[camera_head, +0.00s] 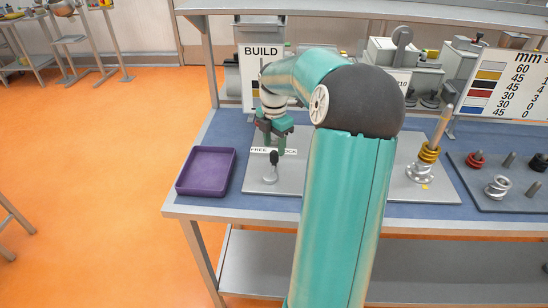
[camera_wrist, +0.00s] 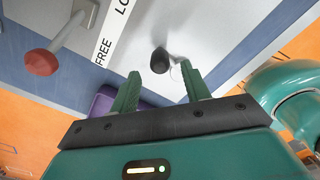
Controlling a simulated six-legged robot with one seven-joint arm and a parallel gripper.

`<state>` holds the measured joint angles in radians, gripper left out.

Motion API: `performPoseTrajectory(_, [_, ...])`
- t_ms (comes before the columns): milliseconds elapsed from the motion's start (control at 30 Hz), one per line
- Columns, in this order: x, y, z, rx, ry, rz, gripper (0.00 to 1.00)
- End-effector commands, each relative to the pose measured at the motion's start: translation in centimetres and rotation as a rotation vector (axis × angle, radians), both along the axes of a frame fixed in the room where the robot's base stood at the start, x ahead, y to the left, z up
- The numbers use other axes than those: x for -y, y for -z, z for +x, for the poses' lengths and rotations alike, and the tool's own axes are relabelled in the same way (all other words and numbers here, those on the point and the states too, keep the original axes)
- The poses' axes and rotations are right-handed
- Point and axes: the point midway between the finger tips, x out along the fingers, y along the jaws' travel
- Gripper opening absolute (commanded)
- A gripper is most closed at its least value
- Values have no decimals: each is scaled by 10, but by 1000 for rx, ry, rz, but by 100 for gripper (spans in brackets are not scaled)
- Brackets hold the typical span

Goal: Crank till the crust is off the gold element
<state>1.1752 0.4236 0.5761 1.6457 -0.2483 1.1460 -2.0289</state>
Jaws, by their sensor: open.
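The gold element (camera_head: 429,153) is a yellow ring stack on a silver flanged base (camera_head: 420,172), with a pale rod rising from it, at the right of the grey plate. I cannot make out any crust. A black-knobbed crank handle (camera_head: 273,158) stands on a round metal foot at the plate's left. My gripper (camera_head: 274,137) is open just above it, pointing down. In the wrist view the black knob (camera_wrist: 160,59) shows between and just beyond the two green fingertips, apparently not gripped. My arm hides the middle of the plate.
A purple tray (camera_head: 205,171) lies left of the plate. A FREE/LOCK strip (camera_wrist: 112,36) is beside the handle, with a red-knobbed lever (camera_wrist: 41,62) past it. A dark peg board (camera_head: 500,188) with rings is at the right. BUILD and colour-chart signs stand behind.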

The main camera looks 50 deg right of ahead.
Motion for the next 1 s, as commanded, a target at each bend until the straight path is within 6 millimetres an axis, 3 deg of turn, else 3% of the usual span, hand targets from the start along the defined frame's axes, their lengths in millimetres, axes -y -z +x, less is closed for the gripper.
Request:
performPoseTrajectory(100, [-1, 25, 0, -3, -1, 4, 47])
performPoseTrajectory(300, [-1, 51, 0, -1, -1, 2, 47])
performPoseTrajectory(667, [0, 59, 0, 0, 0, 0, 47])
performPoseTrajectory(900, [0, 58, 0, 0, 0, 0, 4])
performPoseTrajectory(1000, [0, 58, 0, 0, 1, 0, 3])
